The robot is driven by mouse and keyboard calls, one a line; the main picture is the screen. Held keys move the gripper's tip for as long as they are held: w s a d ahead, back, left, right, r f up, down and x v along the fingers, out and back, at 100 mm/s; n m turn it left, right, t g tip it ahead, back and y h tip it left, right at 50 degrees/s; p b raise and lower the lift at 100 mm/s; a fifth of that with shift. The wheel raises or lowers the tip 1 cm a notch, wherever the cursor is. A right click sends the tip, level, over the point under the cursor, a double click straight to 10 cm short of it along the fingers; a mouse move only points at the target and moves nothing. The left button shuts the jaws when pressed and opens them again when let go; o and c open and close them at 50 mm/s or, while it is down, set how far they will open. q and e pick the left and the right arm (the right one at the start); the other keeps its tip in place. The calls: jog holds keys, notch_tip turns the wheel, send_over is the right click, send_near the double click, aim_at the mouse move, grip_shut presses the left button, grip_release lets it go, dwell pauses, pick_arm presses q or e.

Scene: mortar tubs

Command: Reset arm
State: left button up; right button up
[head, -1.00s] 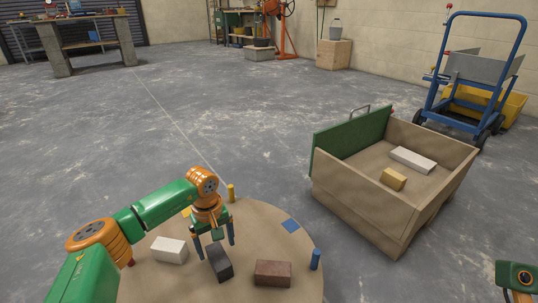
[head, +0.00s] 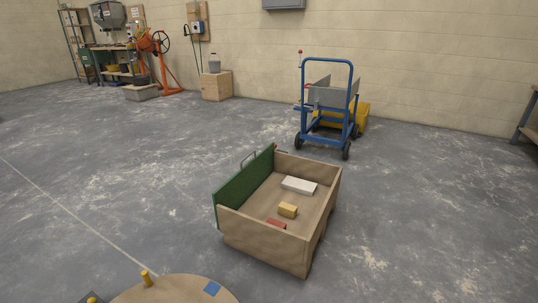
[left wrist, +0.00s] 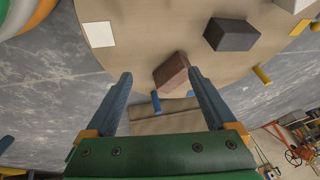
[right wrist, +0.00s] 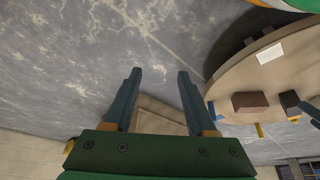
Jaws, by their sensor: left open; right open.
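In the left wrist view my left gripper (left wrist: 160,76) is open, with nothing between its fingers. A red-brown brick (left wrist: 172,73) lies on the round table (left wrist: 140,45) beyond its fingertips. A dark brick (left wrist: 232,34) lies farther right, and a white brick (left wrist: 292,4) is cut off at the top edge. In the right wrist view my right gripper (right wrist: 159,75) is open and empty, off to the side of the round table (right wrist: 235,80). The red-brown brick (right wrist: 250,102) and dark brick (right wrist: 290,103) also show there. Neither gripper is in the head view.
A wooden crate (head: 265,245) with a green side panel (head: 245,187) stands on the floor. It holds a white block (head: 299,185), a yellow block (head: 288,210) and a red piece (head: 276,224). A blue cart (head: 328,105) stands behind. Open floor lies left and right.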

pick_arm(q)
jog(key=s+d+n+g+p, duration=0.1)
jog(key=s+d+n+g, duration=0.15)
jog(key=s, duration=0.45)
jog(key=s+a+r+g+p, duration=0.1)
jog(key=s+r+p, duration=0.5)
jog(key=p, duration=1.2)
jog(key=s+a+r+p, duration=0.2)
jog(key=s+r+p, duration=0.5)
jog(key=r+p, duration=0.7)
jog(key=p, duration=0.5)
jog(key=shift+a+r+m+g, duration=0.35)
pick_arm(e)
jog(key=s+d+r+g, duration=0.3)
jog(key=s+r, duration=1.5)
jog(key=r, duration=0.2)
jog(key=shift+s+d+r+g+h, duration=0.2)
jog(key=shift+s+r+g+h, duration=0.05)
jog(key=shift+g+h, duration=0.05)
pick_arm(q)
jog(key=shift+s, duration=0.1)
